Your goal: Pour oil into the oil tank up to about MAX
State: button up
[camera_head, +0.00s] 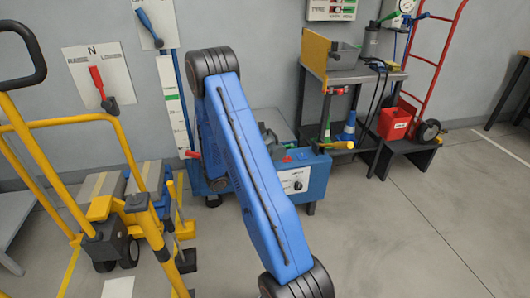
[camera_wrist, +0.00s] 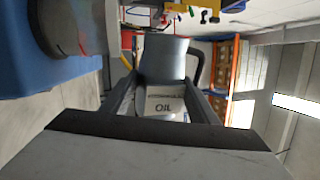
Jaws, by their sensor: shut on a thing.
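In the wrist view my gripper (camera_wrist: 163,105) is shut on an oil container (camera_wrist: 166,62), a grey rounded body with a pale label reading OIL. The label sits between my fingers. In the head view my blue arm hides my gripper and the container. A blue floor unit (camera_head: 312,180) with a white front panel and a dark dial stands behind my arm; it may be the oil tank. Its left part and much of its top are covered by my arm. I cannot make out a MAX mark or an oil level.
A workbench (camera_head: 340,75) stands behind at the right, with a red box (camera_head: 393,123) and red hand truck (camera_head: 436,60) nearby. A yellow-framed cart (camera_head: 75,123) stands at left. A lever panel (camera_head: 98,75) is on the wall. The right floor is clear.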

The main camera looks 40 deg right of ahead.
jog(key=shift+w+r+n+t, duration=0.25)
jog(key=shift+r+n, duration=0.25)
jog(key=shift+n, duration=0.5)
dwell(1.2)
jog(key=shift+s+f+m+g, duration=0.2)
jog(key=shift+f+m, duration=0.15)
jog(key=shift+m, duration=0.4)
jog(key=shift+s+f+m+g, duration=0.15)
jog(key=shift+f+m+g, duration=0.2)
jog(key=shift+m, duration=0.45)
jog(key=shift+s+f+m+g, duration=0.15)
jog(key=shift+f+m, duration=0.25)
jog(key=shift+m, duration=0.35)
